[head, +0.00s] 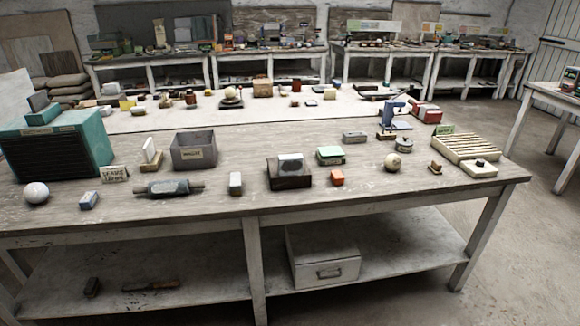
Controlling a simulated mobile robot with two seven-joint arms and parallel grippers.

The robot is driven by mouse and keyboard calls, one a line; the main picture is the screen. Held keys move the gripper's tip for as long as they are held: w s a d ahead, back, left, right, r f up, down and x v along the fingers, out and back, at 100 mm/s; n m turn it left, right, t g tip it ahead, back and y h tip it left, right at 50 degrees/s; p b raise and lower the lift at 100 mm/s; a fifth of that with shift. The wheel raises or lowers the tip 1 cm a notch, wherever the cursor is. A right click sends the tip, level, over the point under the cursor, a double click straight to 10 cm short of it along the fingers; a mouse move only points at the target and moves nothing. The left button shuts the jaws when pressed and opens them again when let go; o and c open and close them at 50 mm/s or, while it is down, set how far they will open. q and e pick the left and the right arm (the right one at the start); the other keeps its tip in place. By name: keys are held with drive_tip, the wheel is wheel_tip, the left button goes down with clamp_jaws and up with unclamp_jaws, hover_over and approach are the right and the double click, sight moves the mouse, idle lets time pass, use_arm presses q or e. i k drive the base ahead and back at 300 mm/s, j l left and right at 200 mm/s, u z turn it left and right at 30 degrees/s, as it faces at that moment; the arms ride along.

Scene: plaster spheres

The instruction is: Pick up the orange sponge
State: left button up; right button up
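A small orange block (337,178), which looks like the orange sponge, lies near the front edge of the wooden table (225,205), right of centre. It is to the right of a dark box with a pale block on top (290,172) and in front of a green-topped block (330,155). Nothing covers it. Neither of my grippers is in view.
A cream sphere (392,161), a slatted rack (466,148) and a pale block with a dark piece on it (480,168) stand to the right. A grey bin (194,151), rolling pin (169,188), white sphere (36,193) and teal cabinet (55,150) are left. Bare tabletop lies in front of the sponge.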

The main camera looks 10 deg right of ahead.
sight(337, 178)
drive_tip(key=i+l, duration=0.25)
drive_tip(key=i, duration=0.25)
drive_tip(key=i+l, duration=0.3)
drive_tip(key=i, duration=0.2)
drive_tip(key=i+l, duration=0.25)
drive_tip(key=i, duration=0.25)
